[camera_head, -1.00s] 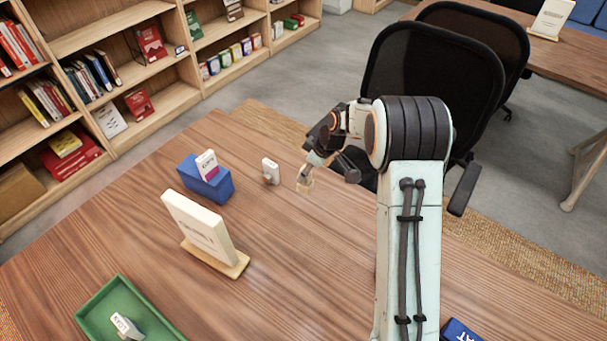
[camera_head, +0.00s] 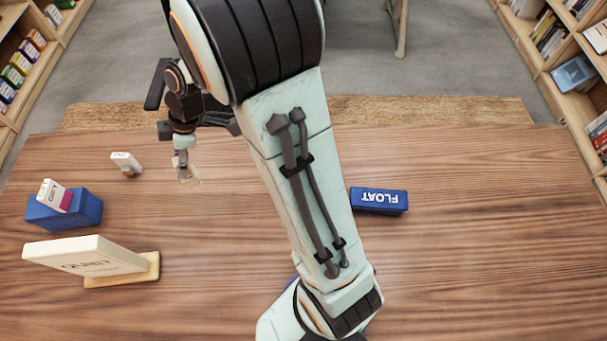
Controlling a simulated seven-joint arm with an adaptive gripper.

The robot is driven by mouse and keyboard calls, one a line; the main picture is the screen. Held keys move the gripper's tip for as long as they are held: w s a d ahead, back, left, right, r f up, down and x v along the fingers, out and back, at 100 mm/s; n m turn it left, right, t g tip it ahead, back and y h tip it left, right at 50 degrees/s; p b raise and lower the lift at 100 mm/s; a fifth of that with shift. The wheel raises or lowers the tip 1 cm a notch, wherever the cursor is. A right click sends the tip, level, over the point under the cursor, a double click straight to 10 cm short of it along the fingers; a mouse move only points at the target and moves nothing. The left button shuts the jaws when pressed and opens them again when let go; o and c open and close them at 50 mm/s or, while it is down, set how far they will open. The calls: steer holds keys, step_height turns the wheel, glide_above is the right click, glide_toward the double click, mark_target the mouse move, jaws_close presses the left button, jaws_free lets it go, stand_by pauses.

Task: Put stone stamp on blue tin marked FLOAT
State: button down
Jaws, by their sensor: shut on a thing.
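My gripper (camera_head: 184,171) is shut on the stone stamp (camera_head: 194,175), a small pale beige block. It holds the stamp at the far left part of the table; the fingers are small here and partly hide it. I cannot tell how high the stamp is above the wood. The blue tin marked FLOAT (camera_head: 379,201) lies on the table to the right of my arm, its white lettering upside down in this view. The top of the tin looks bare, and its left end is close to the arm's outline.
Another blue box (camera_head: 85,211) with a white and purple block (camera_head: 54,196) on it stands at the left. A white block (camera_head: 126,164) is near my gripper. A cream sign (camera_head: 88,255) stands on a wooden base. The table's right side is clear.

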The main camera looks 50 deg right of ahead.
steer(key=shift+s+a+f+n+g, duration=0.15)
steer(key=shift+s+a+n+g, duration=0.15)
steer(key=shift+s+n, duration=0.35)
steer(key=s+d+n, duration=0.1)
steer(key=s+d, duration=0.1)
steer(key=d, duration=0.1)
steer(key=m+t+h, duration=0.2)
steer(key=m+t, duration=0.1)
steer(key=m, duration=0.8)
glide_above(380, 198)
step_height(380, 198, down, 7)
steer(key=shift+r, duration=0.1)
steer(key=c, duration=0.9)
jaws_free()
